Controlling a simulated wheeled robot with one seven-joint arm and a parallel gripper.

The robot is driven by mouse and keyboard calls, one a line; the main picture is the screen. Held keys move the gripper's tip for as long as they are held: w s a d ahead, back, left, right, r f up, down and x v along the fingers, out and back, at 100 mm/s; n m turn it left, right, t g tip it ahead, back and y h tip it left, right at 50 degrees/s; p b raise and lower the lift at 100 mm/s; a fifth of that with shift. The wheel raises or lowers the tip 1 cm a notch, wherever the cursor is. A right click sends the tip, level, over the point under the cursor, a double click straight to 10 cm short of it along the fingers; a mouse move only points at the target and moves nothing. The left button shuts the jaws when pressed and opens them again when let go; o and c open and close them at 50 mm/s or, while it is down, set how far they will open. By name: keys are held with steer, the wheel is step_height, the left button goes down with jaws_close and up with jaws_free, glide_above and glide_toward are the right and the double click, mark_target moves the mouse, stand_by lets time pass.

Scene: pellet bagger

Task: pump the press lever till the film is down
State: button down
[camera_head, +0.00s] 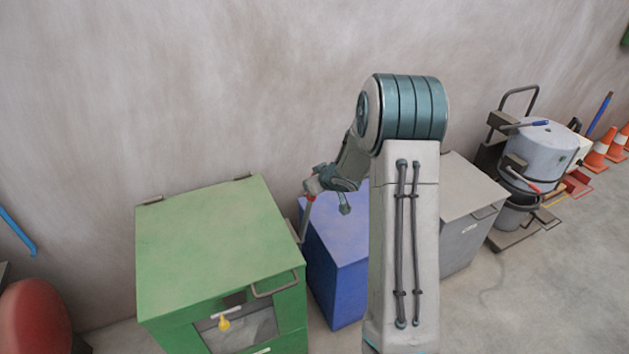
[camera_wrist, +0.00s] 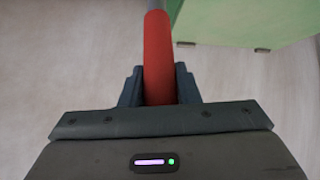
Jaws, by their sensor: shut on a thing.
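The press lever (camera_head: 305,222) is a thin grey rod at the right side of the green cabinet (camera_head: 215,240), standing nearly upright with a slight tilt. Its red grip (camera_wrist: 158,60) fills the middle of the wrist view. My gripper (camera_head: 312,187) is shut on this grip, with one dark finger on each side of it. The cabinet's front has a window (camera_head: 255,330) with pale grey material behind it. I cannot tell whether that is the film or how low it lies. The lever's lower end is hidden by the cabinet.
A blue box (camera_head: 338,260) stands right of the green cabinet, partly behind my arm. A grey box (camera_head: 465,215) and a grey drum machine (camera_head: 540,150) stand farther right. A red rounded object (camera_head: 33,315) is at lower left. The floor at right front is clear.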

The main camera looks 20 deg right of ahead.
steer(key=shift+r, duration=0.1)
steer(key=c, duration=1.1)
jaws_free()
steer(key=p+v, duration=0.1)
steer(key=v, duration=1.2)
steer(key=shift+s+r+p, duration=0.25)
steer(key=shift+p, duration=0.05)
